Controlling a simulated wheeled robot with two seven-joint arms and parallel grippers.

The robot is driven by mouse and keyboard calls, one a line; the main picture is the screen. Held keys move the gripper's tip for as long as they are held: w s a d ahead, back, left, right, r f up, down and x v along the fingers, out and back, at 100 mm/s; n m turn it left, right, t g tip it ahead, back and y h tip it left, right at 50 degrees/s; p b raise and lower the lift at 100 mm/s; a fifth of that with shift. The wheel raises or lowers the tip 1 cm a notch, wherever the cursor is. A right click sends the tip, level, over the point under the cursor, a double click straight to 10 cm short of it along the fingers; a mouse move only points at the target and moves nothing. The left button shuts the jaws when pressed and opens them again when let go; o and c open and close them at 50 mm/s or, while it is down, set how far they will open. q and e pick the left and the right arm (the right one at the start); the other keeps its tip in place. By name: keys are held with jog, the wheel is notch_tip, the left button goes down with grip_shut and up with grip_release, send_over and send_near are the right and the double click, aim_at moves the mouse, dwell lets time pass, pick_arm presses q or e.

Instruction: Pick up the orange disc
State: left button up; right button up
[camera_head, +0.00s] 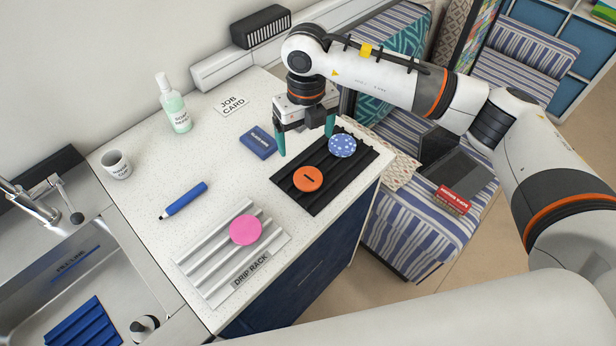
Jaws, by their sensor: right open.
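The orange disc (308,178), with a dark slot-like mark on top, lies on the black ribbed tray (335,187) on the counter. A blue disc with white spots (342,145) lies on the same tray, up and to the right of it. My right gripper (305,140) is above the far edge of the tray, its two green fingers spread apart with nothing between them. It is beyond the orange disc in the picture and apart from it. My left gripper does not show.
A pink disc (245,230) lies on the white drip rack (210,262). A blue box (258,143), a blue marker (184,200), a soap bottle (174,105), a job card (231,104) and a cup (116,164) stand around the counter. The sink (60,255) is at left. The counter's middle is clear.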

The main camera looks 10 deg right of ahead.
jog(key=p, duration=0.3)
send_over(307, 176)
notch_tip(307, 176, down, 6)
jog(key=shift+w+f, duration=0.1)
jog(key=shift+f, duration=0.15)
jog(key=f+p, duration=0.1)
jog(key=f, duration=0.1)
jog(key=f+p, duration=0.1)
jog(key=f, duration=0.1)
jog(key=shift+s+f, duration=0.2)
jog(key=shift+f, duration=0.5)
jog(key=c, duration=1.1)
